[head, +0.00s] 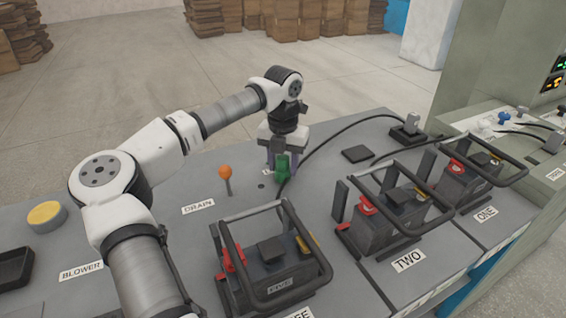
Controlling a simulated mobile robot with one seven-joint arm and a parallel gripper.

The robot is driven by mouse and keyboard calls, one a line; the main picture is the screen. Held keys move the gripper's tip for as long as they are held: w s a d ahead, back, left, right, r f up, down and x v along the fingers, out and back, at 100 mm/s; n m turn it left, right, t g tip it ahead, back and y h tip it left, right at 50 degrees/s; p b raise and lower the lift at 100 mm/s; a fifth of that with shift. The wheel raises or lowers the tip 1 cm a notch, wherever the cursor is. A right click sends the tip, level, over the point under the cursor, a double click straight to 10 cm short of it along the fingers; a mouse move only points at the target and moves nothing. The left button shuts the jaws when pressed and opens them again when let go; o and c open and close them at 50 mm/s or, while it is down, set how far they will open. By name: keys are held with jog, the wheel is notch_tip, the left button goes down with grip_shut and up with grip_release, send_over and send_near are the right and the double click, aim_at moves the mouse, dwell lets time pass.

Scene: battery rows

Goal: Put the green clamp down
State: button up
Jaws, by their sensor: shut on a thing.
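The green clamp (282,167) is in the head view, near the middle of the grey bench top. My gripper (279,153) points down over the bench and is shut on the green clamp. A black cable runs from near the clamp to the upper right. I cannot tell whether the clamp touches the bench surface. The gripper's fingers partly hide its upper part.
Caged batteries stand in front: one nearest (272,272), one marked TWO (385,218) and one marked ONE (463,180). An orange-knobbed lever (225,172) stands left of the gripper. A black pad (357,154) lies to its right. A yellow button (45,212) is far left.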

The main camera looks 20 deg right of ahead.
jog(key=shift+f, duration=0.1)
jog(key=o, duration=1)
jog(key=shift+c, duration=0.2)
notch_tip(320, 180, up, 12)
jog(key=shift+r, duration=0.15)
